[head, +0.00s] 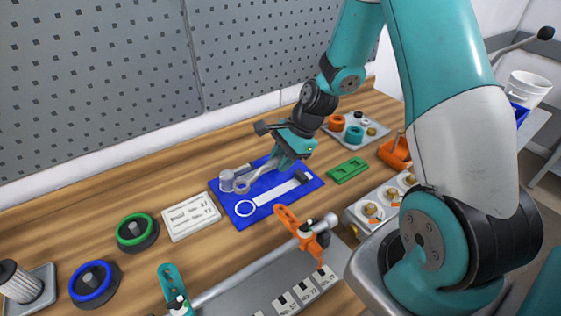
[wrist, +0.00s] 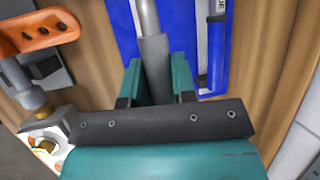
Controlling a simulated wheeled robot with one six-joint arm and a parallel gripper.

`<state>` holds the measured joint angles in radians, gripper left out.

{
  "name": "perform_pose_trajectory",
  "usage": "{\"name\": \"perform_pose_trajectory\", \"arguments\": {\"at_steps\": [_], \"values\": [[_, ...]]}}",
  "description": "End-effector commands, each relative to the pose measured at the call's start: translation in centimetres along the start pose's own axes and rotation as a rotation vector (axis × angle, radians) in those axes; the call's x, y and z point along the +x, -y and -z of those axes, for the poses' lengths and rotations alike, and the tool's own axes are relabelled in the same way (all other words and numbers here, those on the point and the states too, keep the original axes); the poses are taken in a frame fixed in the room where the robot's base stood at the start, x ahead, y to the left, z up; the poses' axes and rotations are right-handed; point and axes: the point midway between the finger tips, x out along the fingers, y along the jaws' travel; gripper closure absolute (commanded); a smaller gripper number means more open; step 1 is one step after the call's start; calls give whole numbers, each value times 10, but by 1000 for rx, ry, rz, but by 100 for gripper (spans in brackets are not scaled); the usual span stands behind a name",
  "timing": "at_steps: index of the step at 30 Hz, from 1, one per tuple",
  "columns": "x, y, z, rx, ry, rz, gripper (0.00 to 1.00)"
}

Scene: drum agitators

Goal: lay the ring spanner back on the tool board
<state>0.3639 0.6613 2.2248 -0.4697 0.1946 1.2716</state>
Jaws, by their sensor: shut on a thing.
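The grey metal ring spanner (head: 260,178) is held by its handle in my gripper (head: 287,158), with its ring end pointing left over the blue tool board (head: 270,211). In the head view I cannot tell how far it is above the board. The board bears a white spanner outline (head: 268,197), with a dark block (head: 302,176) at its right end. In the wrist view, my gripper's teal fingers (wrist: 157,82) are shut on the spanner's grey handle (wrist: 153,50), and blue board (wrist: 178,20) shows beneath. The ring is out of that view.
A white label plate (head: 191,217) lies left, a green block (head: 348,170) right. An orange lever (head: 291,221) on a metal rod stands close in front. Wood is bare behind the board.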

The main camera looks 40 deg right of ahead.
Motion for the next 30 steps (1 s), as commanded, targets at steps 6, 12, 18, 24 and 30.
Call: {"name": "perform_pose_trajectory", "arguments": {"at_steps": [6, 12, 18, 24, 30], "values": [[16, -4, 8, 1, 0, 1, 100], [37, -9, 18, 2, 0, 1, 100], [53, -12, 24, 2, 0, 1, 100], [58, -14, 27, 2, 0, 1, 100], [58, -14, 26, 1, 0, 1, 100]]}}
